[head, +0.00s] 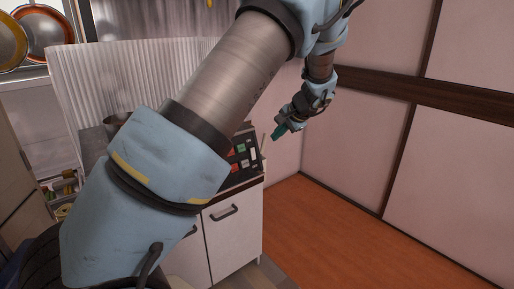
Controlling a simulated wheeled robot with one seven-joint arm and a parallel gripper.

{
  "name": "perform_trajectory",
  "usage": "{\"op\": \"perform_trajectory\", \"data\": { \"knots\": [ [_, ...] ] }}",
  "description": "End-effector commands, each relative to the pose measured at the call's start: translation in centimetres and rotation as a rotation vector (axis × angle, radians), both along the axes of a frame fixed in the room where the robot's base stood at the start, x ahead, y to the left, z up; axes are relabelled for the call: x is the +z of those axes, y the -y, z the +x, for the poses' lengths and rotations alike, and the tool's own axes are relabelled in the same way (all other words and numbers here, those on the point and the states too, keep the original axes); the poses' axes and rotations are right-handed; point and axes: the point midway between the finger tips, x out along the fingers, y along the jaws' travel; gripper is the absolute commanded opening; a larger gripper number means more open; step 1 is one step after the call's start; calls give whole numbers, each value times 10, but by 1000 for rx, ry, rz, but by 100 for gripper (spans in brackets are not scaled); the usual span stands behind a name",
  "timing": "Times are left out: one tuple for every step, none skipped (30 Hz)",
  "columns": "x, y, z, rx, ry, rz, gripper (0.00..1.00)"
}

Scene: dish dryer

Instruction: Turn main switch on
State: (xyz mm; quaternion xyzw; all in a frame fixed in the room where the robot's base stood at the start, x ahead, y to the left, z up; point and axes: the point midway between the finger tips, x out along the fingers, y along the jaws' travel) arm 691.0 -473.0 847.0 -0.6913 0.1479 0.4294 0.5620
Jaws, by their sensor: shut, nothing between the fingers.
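A dark control panel (243,153) with several red, green and white buttons or switches sits on the counter, partly hidden behind my arm. I cannot tell which of them is the main switch. My gripper (278,133) is at the end of my arm, to the upper right of the panel. Its teal fingers are shut and empty and point down and left. It looks apart from the panel, but the depth between them is hard to judge.
White cabinets with dark handles (224,213) stand under the counter. A white corrugated screen (130,80) stands behind it. A grey pot (115,122) is at the left. The wooden floor (330,235) at right is clear, up to a pale wall (350,135).

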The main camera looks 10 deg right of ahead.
Motion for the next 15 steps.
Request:
{"op": "perform_trajectory", "data": {
  "knots": [
    [0,0,0,0,0,0,0],
    [-1,-1,0,0,-1,0,0],
    [-2,-1,1,1,-1,0,0],
    [-3,-2,2,1,-1,0,0],
    [-5,-2,4,1,-1,0,0],
    [-8,-4,6,3,-2,1,0],
    [-10,-5,8,3,-2,2,0],
    [-14,-7,11,3,-2,2,0],
    [-19,-8,15,3,-2,2,0],
    [-23,-10,18,3,-2,2,0],
    [-28,-12,21,3,-3,3,0],
    [-34,-14,27,3,-2,2,0],
    [-39,-16,30,2,-3,4,0],
    [-44,-18,34,2,-3,4,0],
    [-50,-20,39,2,-2,3,0]
  ]
}}
